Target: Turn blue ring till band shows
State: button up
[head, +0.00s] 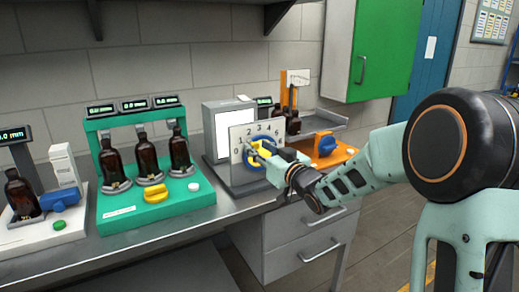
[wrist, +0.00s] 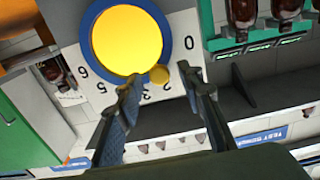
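The blue ring (wrist: 92,50) surrounds a large yellow disc (wrist: 127,40) on a white numbered plate (wrist: 182,22), seen from close up in the wrist view. A small yellow knob (wrist: 159,74) sits at the ring's edge. My gripper (wrist: 160,72) is open, one fingertip on each side of the knob, with gaps showing on both sides. Whether a finger touches the ring is unclear. In the head view the numbered plate (head: 237,137) stands upright on the bench, and my gripper (head: 272,157) is in front of it, hiding much of the ring. I cannot make out a separate band.
A green stand (head: 115,218) with three amber bottles is left of the dial. A white scale base (head: 25,235) with another bottle is farther left. An orange unit with a blue knob (head: 325,144) is to the right. A shelf (head: 160,8) hangs above.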

grip_shut()
jog(key=shift+s+a+f+n+b, duration=0.2)
jog(key=shift+n+b, duration=0.35)
jog(key=shift+b, duration=0.45)
jog(key=shift+s+a+f+n+b, duration=0.1)
jog(key=shift+f+n+b, duration=0.15)
jog(key=shift+n+b, duration=0.55)
jog(key=shift+m, duration=0.25)
grip_release()
jog(key=v, duration=1.2)
jog(key=shift+r, duration=0.1)
